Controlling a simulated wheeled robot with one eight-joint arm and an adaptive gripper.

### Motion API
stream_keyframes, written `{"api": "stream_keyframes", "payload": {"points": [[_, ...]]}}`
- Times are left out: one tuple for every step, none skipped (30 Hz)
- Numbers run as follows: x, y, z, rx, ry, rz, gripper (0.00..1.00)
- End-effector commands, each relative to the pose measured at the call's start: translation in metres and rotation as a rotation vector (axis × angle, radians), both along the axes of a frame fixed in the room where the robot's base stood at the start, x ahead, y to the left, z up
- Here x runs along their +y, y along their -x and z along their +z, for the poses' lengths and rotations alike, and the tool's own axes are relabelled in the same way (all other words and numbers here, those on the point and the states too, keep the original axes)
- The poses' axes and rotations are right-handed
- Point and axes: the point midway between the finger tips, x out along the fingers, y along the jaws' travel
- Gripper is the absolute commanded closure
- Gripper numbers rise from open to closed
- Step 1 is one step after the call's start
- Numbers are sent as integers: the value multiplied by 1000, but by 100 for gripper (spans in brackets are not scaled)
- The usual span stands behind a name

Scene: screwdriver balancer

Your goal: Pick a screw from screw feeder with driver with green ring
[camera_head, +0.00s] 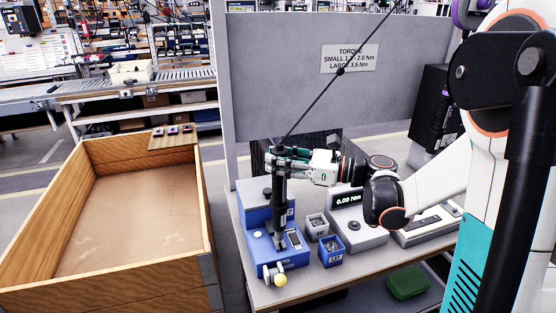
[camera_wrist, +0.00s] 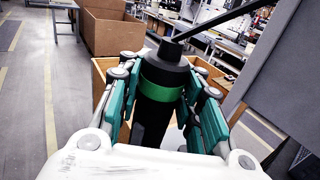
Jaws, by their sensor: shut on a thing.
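The driver (camera_head: 281,205) is black and hangs upright from a dark cord or arm that rises to the upper right. Its green ring (camera_wrist: 162,93) shows in the wrist view, between the fingers. My gripper (camera_head: 280,161) is shut on the driver's upper body; it also fills the wrist view (camera_wrist: 160,100). The screw feeder (camera_head: 262,262) is a blue box on the bench with a small dark display and a yellow knob at its front. The driver's lower end is over the feeder's top. I cannot tell whether the tip touches it or carries a screw.
Two small blue-and-grey bins (camera_head: 331,258) stand right of the feeder. A grey panel (camera_head: 285,70) with a torque sign rises behind the bench. A large wooden crate (camera_head: 208,235) stands left.

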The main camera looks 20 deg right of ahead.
Motion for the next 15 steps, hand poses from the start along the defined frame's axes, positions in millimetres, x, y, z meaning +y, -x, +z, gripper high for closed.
{"api": "stream_keyframes", "payload": {"points": [[1,0,0,0,0,2,100],[1,0,0,0,0,2,100],[1,1,0,0,0,2,100],[1,1,0,0,0,2,100],[1,1,0,0,0,2,100],[1,1,0,0,0,2,100],[1,1,0,0,0,2,100],[1,1,-1,0,0,2,100],[1,1,-1,0,0,2,100],[1,1,-2,0,0,2,100],[1,1,-3,0,0,2,100],[1,1,-4,0,0,2,100],[1,1,-4,0,0,2,100],[1,1,-5,0,0,2,100],[1,1,-6,0,0,2,100]]}}
